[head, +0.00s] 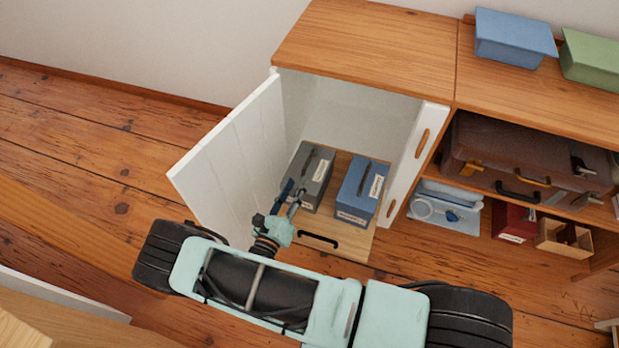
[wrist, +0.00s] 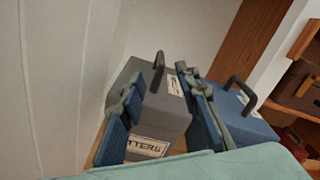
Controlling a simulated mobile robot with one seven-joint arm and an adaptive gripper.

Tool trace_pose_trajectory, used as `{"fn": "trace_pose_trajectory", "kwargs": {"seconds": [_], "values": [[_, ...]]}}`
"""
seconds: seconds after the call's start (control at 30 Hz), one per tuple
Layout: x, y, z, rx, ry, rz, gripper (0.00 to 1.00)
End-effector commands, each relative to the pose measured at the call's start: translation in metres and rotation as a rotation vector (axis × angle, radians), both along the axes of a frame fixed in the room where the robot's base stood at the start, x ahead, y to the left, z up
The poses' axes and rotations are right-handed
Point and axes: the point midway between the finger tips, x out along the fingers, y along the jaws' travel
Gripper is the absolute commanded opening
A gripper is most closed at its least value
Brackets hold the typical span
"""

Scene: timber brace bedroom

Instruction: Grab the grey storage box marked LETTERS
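The grey storage box (head: 312,178) stands on a pull-out wooden shelf (head: 345,238) in the open cabinet, left of a blue box (head: 360,190). In the wrist view the grey box (wrist: 165,113) has a dark upright handle on top and a front label reading "TTERS", its start hidden behind a finger. My gripper (head: 293,190) is at the near left side of the grey box. In the wrist view my gripper (wrist: 161,84) is open, with the handle showing between and beyond its two fingers. Nothing is held. I cannot tell whether a finger touches the box.
The white cabinet door (head: 232,160) stands open close to the left of my arm. The blue box (wrist: 240,117) sits close beside the grey one. Open shelves with a brown suitcase (head: 525,160) are farther right.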

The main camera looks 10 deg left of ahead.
Motion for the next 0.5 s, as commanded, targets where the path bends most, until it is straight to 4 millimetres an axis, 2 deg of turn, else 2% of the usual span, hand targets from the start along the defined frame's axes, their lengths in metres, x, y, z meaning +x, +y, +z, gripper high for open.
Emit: {"fn": "trace_pose_trajectory", "kwargs": {"seconds": [0.17, 0.33, 0.5], "values": [[0.018, -0.004, -0.001, -0.001, 0.0, -0.001, 0.3], [0.045, -0.009, -0.001, 0.0, 0.0, -0.002, 0.3], [0.058, -0.011, -0.002, 0.0, 0.002, -0.001, 0.3]]}}
